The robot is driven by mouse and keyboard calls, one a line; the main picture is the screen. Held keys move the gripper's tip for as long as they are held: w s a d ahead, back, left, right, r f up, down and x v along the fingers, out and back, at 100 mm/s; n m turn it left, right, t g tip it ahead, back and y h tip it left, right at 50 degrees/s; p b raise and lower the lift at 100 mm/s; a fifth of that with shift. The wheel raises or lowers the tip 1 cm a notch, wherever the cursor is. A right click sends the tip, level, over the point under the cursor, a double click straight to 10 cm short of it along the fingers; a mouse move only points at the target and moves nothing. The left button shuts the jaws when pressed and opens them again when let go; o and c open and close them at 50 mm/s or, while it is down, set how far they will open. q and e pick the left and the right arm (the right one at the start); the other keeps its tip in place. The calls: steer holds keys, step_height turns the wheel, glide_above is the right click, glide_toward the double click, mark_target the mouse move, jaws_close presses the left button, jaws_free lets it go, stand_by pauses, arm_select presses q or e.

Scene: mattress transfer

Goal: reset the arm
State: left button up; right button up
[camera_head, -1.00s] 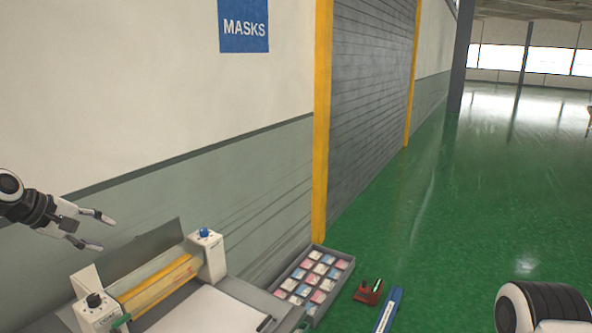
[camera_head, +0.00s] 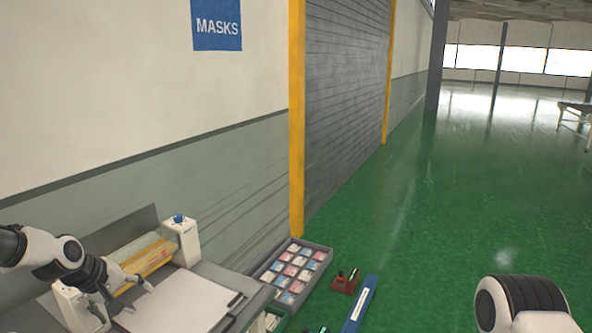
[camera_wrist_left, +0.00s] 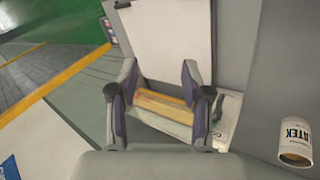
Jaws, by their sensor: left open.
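My left gripper (camera_head: 122,300) comes in from the left in the head view, low over the left part of the grey table (camera_head: 250,296). It is open. In the left wrist view its two fingers (camera_wrist_left: 163,100) stand apart with nothing between them but the view of the machine's yellow bar (camera_wrist_left: 160,105) beyond. My right arm (camera_head: 525,305) shows only as a white and black link at the bottom right. Its gripper is out of view.
A white machine (camera_head: 182,240) with a blue knob stands by the wall. White paper (camera_head: 185,300) lies before it. A tray of small packets (camera_head: 292,270), a red holder (camera_head: 345,281) and a blue bar (camera_head: 360,303) are to its right. A white can (camera_wrist_left: 296,140) shows in the wrist view. Green floor is open at right.

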arm_select(q)
steer(key=s+d+f+m+g+b, duration=0.15)
steer(key=s+d+f, duration=0.25)
steer(key=f, duration=0.4)
steer(key=s+d+f+m+g+y+b, duration=0.1)
steer(key=s+d+f+m, duration=0.2)
steer(key=f, duration=0.5)
steer(key=s+d+f+g+b, duration=0.1)
steer(key=s+d+f, duration=0.35)
steer(key=f, duration=0.45)
steer(key=s+d+f+m+g+y+b, duration=0.1)
steer(key=s+f, duration=0.4)
steer(key=s, duration=0.6)
steer(key=s+d+f+m+g+b, duration=0.1)
steer(key=s+d+f+m+b, duration=0.1)
steer(key=s+f, duration=0.4)
steer(key=s+d+m, duration=0.1)
steer(key=s+m, duration=0.1)
steer(key=s, duration=0.3)
steer(key=shift+g+y, duration=0.35)
steer(key=shift+y, duration=0.05)
